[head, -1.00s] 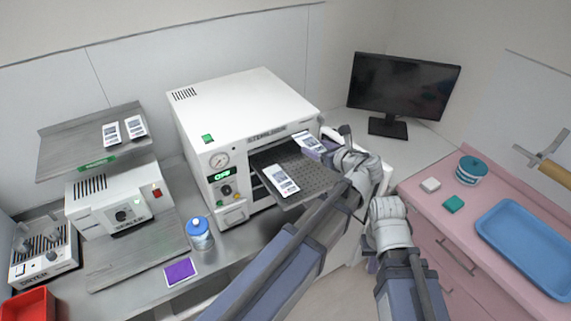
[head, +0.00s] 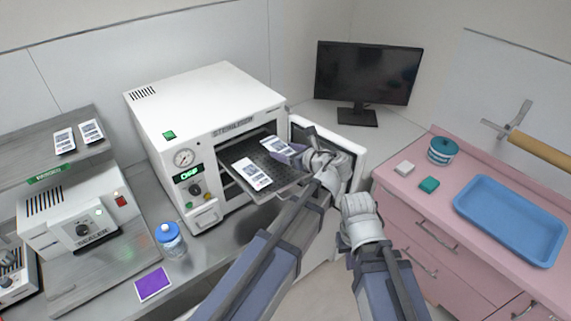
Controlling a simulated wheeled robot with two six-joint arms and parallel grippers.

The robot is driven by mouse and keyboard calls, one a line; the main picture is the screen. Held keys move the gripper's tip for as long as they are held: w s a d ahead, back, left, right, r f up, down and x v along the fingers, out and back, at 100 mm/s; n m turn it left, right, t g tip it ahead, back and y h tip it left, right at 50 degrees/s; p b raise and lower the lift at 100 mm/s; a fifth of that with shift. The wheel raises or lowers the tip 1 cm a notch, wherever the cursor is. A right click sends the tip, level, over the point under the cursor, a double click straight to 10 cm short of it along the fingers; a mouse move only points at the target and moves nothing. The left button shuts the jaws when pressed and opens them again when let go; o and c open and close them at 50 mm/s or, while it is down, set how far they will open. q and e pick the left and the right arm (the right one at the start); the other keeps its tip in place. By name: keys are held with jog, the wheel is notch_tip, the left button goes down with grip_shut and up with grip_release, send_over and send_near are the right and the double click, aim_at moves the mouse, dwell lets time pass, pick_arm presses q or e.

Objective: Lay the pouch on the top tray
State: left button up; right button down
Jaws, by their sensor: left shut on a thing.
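The pouch (head: 272,145), white with a dark printed label, is in my left gripper (head: 291,152) over the back right part of the pulled-out top tray (head: 278,178). The gripper is shut on its right end. The pouch is very low over the tray; I cannot tell whether it touches. A second, similar pouch (head: 252,174) lies flat on the tray's front left part. The dark perforated tray sticks out of the white sterilizer (head: 205,105). My right arm is folded at the lower right, and its gripper does not show.
The sterilizer's open door (head: 345,150) stands right of the tray, close to my left wrist. Two more pouches (head: 78,136) lie on the rack at left. A blue-capped bottle (head: 171,241) and purple card (head: 153,284) are on the counter. A blue tray (head: 510,220) sits on the pink cabinet.

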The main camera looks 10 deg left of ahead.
pick_arm(q)
jog(key=shift+f+b, duration=1.7)
jog(key=shift+f, duration=0.15)
jog(key=shift+f, duration=0.2)
jog(key=o, duration=1.3)
jog(key=shift+r, duration=0.1)
